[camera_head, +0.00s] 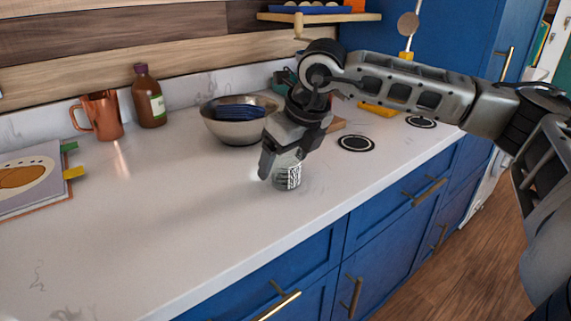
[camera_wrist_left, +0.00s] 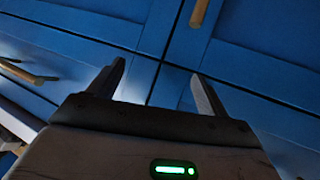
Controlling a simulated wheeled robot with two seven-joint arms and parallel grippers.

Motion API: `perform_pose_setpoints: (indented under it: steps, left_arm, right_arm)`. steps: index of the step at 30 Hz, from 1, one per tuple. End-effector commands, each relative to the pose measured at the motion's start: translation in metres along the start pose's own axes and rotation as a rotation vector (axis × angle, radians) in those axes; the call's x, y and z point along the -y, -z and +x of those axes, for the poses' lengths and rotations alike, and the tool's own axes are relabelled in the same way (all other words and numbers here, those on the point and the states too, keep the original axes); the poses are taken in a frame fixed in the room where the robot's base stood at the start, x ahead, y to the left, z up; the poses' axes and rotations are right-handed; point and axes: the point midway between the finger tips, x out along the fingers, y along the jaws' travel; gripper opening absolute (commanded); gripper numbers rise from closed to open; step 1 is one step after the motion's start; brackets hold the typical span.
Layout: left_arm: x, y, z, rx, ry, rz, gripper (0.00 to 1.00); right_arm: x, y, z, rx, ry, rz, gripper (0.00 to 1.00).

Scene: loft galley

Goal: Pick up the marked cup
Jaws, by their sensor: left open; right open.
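The marked cup (camera_head: 288,178) is a small, pale cup with a black-and-white pattern on its side. It stands on the white counter in the head view, its upper part hidden by my right gripper. My right gripper (camera_head: 280,163) is open and points down over the cup. One finger shows at the cup's left side; I cannot tell whether it touches. My left gripper (camera_wrist_left: 158,76) is open and empty in the left wrist view, facing blue cabinet fronts. It does not show in the head view.
A metal bowl (camera_head: 236,128) with dark blue contents stands behind the cup. A copper mug (camera_head: 102,117), a brown bottle (camera_head: 149,99) and a book (camera_head: 28,180) are at the left. Dark round pads (camera_head: 356,144) lie at the right. The counter's (camera_head: 170,225) front left is mostly clear.

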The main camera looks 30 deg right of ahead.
Motion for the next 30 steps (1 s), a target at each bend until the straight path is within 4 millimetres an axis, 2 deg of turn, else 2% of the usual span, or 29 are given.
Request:
perform_pose_setpoints:
  steps: [6,7,9,12,23,30]
  left_arm:
    - [0.000,-0.002,0.001,0.004,0.001,0.000,0.78]
    - [0.000,-0.002,0.001,0.004,0.001,0.000,0.78]
    - [0.001,-0.002,0.001,0.004,0.001,0.000,0.78]
    - [0.001,-0.002,0.001,0.003,0.001,0.000,0.78]
    - [0.001,0.000,0.000,0.000,0.001,0.001,0.78]
    - [0.000,0.001,0.000,0.000,0.001,0.001,0.78]
  right_arm:
    - [0.000,0.000,0.002,0.000,0.000,0.000,0.79]
    - [0.000,0.000,0.002,0.000,0.000,0.000,0.73]
    - [0.000,0.000,0.001,0.000,0.000,0.000,0.54]
    - [0.000,0.000,0.001,0.000,0.000,0.000,0.30]
    - [0.000,-0.002,-0.002,0.002,0.000,0.000,0.30]
    - [-0.001,-0.011,-0.024,0.003,0.000,-0.001,0.30]
